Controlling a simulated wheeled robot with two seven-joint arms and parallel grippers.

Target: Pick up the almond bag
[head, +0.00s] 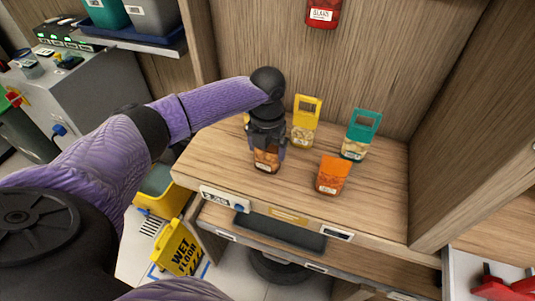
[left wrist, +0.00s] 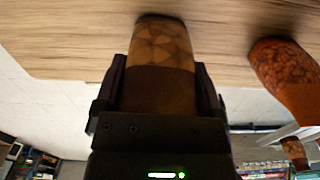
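The almond bag, as far as I can tell, is the brown bag (head: 266,161) upright at the left front of the wooden shelf. In the left wrist view, the bag (left wrist: 160,48) shows a pattern of brown pieces and a dark brown top. My left gripper (head: 267,146) points down over it, with one finger on each side. In the left wrist view, the fingers of my left gripper (left wrist: 160,88) lie close along the bag's sides. I cannot tell whether they press on it. The bag's top is hidden by the gripper. My right gripper is not in view.
An orange bag (head: 332,176) stands close on the right. A yellow-topped bag (head: 304,122) and a teal-topped bag (head: 360,135) stand behind. A red bag (head: 322,13) is higher at the back panel. A wooden side wall (head: 465,120) bounds the shelf on the right.

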